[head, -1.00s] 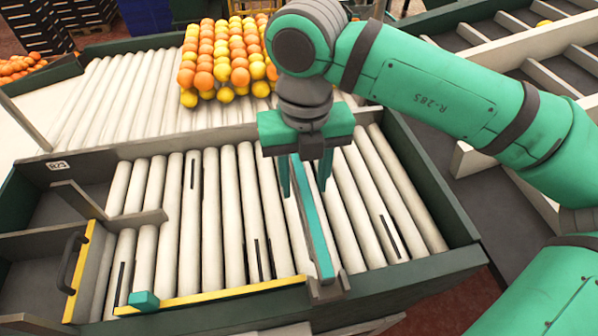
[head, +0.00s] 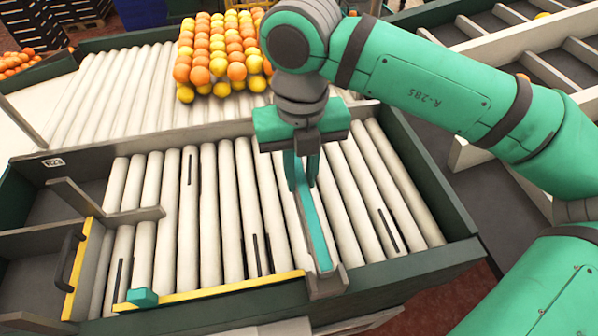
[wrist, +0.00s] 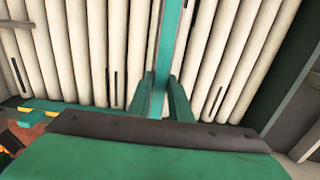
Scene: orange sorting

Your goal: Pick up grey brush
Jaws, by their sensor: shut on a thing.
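I cannot make out a distinct grey brush in either view. My gripper (head: 302,184) is in the middle of the roller bed in the head view, pointing down. Its two green fingers are shut on the far part of a long, narrow bar (head: 316,232) with a teal top and grey sides. The bar runs over the rollers to a grey bracket at the near rail. In the wrist view, the bar (wrist: 170,40) runs up between the fingers, which stand close on either side (wrist: 161,88). The contact itself is partly hidden.
White rollers (head: 207,230) fill the tray, with dark slots between some. A yellow-edged near rail (head: 225,287) carries a teal block (head: 142,298). A black handle (head: 70,260) is at left. Oranges and lemons (head: 218,55) are piled behind. Dark side walls bound the tray.

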